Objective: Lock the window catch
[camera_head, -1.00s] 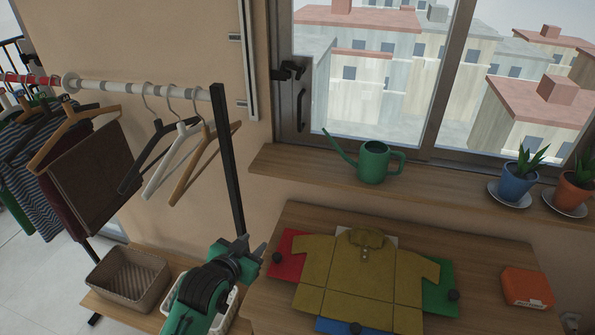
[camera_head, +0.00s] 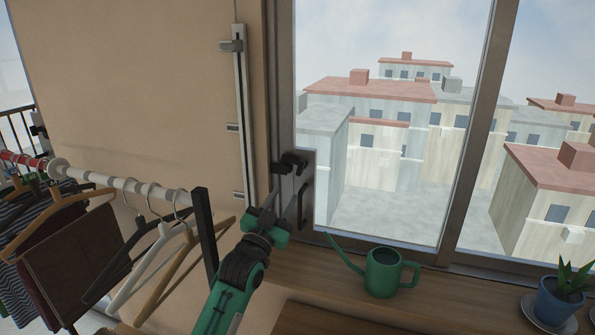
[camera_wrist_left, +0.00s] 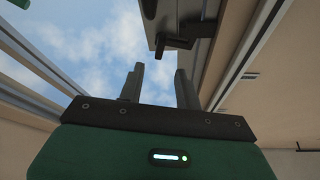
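The window catch (camera_head: 290,163) is a dark lever on the left side of the window frame. It also shows in the left wrist view (camera_wrist_left: 178,42), above and beyond the fingertips. The window (camera_head: 385,130) looks closed. My left gripper (camera_head: 286,199) is just below the catch, pointing up at it. In the left wrist view (camera_wrist_left: 158,80) its two fingers are apart with nothing between them, and a gap separates them from the catch. I cannot tell which position the catch is in. My right gripper is not in view.
A dark window handle (camera_head: 303,203) is just right of the fingers. A green watering can (camera_head: 384,273) stands on the wooden sill (camera_head: 335,282), and a potted plant (camera_head: 562,298) is at the right. A clothes rail (camera_head: 120,184) with hangers is at the left.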

